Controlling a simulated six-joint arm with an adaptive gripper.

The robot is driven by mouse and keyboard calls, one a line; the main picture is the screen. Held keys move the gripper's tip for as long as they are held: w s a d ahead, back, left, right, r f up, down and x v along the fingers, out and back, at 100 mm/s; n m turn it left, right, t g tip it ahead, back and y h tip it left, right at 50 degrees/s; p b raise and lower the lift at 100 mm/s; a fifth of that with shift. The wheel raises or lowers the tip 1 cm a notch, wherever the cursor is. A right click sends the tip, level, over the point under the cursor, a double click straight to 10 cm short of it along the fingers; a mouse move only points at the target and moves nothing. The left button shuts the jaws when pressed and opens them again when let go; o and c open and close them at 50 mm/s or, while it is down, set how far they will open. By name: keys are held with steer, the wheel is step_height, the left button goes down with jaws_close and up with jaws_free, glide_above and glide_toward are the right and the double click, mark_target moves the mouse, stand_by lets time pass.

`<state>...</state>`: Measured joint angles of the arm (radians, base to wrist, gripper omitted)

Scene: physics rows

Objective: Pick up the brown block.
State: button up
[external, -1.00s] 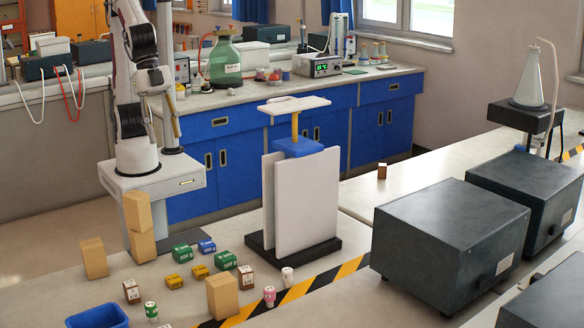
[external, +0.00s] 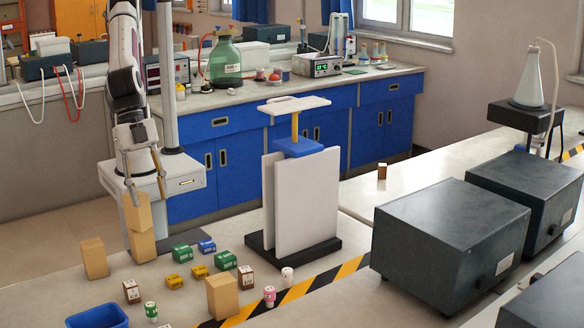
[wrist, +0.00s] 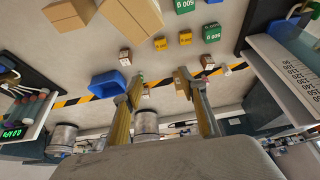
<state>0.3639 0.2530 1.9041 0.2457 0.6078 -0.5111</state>
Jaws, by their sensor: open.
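Several small brown blocks with white markings show. One brown block (external: 131,291) stands near the blue bin, another brown block (external: 245,277) is by the black base, and a third (external: 382,171) sits alone farther back on the bench. Two of them show in the wrist view, one at left (wrist: 125,57) and one at right (wrist: 207,61). I cannot tell which is meant. My gripper (external: 150,200) is open and empty, with its fingers pointing down close to the upper stacked tan block (external: 138,213). In the wrist view its fingers (wrist: 160,78) are spread apart.
Tan blocks (external: 94,258) (external: 222,296), green blocks (external: 225,261), yellow blocks (external: 174,281) and a small blue block (external: 207,246) are scattered nearby. A blue bin (external: 97,317) is at the front. A white panel stand (external: 305,205) and dark boxes (external: 450,240) stand to the right.

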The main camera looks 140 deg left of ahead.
glide_toward(130, 284)
steer(key=shift+w+a+f, duration=0.25)
steer(key=shift+w+f, duration=0.1)
steer(key=shift+f, duration=0.2)
steer(key=shift+w+a+f, duration=0.25)
steer(key=shift+w+f, duration=0.15)
steer(key=shift+f, duration=0.1)
steer(key=shift+x, duration=1.3)
steer(key=shift+s, duration=0.1)
steer(key=shift+f, duration=0.1)
steer(key=shift+s+d+x, duration=0.1)
steer(key=shift+d+x, duration=0.05)
steer(key=shift+x, duration=0.7)
steer(key=shift+s+d+x, duration=0.1)
steer(key=shift+d+x, duration=0.1)
steer(key=shift+x, duration=0.6)
steer(key=shift+d+x, duration=0.15)
steer(key=shift+x, duration=0.7)
steer(key=shift+f, duration=0.1)
jaws_close()
